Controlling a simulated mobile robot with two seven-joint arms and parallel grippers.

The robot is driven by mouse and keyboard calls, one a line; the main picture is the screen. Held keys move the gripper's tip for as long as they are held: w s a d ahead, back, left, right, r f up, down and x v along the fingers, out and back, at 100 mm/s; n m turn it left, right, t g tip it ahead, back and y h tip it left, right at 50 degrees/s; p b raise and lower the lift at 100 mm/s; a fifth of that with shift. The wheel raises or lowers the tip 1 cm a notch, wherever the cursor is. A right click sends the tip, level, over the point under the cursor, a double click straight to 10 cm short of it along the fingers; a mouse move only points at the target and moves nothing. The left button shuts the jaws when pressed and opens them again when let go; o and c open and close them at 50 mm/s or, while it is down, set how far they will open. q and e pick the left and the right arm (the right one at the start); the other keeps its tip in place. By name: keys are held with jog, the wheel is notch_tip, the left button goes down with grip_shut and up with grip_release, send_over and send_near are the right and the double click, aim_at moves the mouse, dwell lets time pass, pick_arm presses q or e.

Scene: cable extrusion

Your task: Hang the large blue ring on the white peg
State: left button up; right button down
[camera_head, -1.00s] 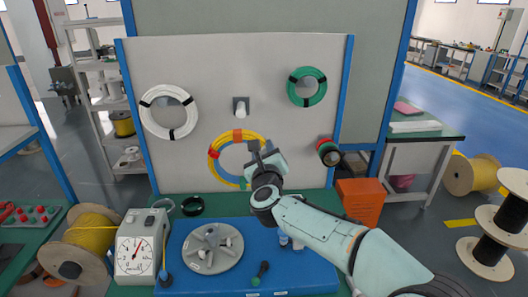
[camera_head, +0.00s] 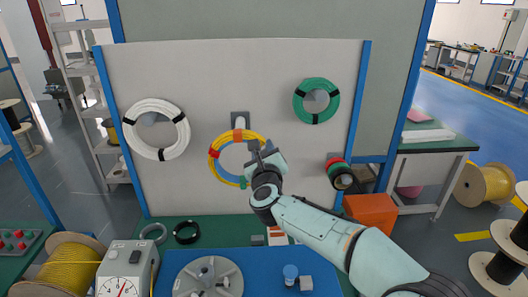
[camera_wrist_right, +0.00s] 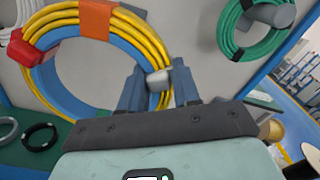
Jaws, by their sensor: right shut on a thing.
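The large ring (camera_head: 212,169) is a blue hoop wound with yellow cable, with red-orange bands and a green one. It is upright in front of the white board, and shows large in the wrist view (camera_wrist_right: 72,93). My right gripper (camera_head: 262,158) is shut on its right side; in the wrist view its fingers (camera_wrist_right: 157,88) flank the yellow cable and a pale piece. The white peg (camera_head: 240,121) sticks out from a grey plate on the board, just above the ring's top band. Depth between ring and peg is unclear. My left gripper is out of view.
A white coil (camera_head: 137,139) hangs left on the board, a green coil (camera_head: 298,101) upper right. A red, green and black spool (camera_head: 338,176) sits lower right. An orange bin (camera_head: 370,212), a dial scale (camera_head: 124,262) and a grey disc (camera_head: 207,278) stand below.

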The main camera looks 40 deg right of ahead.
jog(key=shift+p+x, duration=0.85)
jog(key=shift+x, duration=1.15)
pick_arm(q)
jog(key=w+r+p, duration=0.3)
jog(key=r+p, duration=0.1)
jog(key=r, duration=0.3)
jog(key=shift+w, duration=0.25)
pick_arm(e)
jog(key=x, duration=0.9)
jog(key=shift+w+d+f, duration=0.2)
jog(key=shift+w+f, duration=0.15)
jog(key=shift+f, duration=0.15)
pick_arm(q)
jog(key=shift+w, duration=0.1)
pick_arm(e)
jog(key=shift+w, duration=0.1)
jog(key=c, duration=0.7)
grip_release()
jog(key=shift+c, duration=0.2)
jog(key=shift+f, duration=0.2)
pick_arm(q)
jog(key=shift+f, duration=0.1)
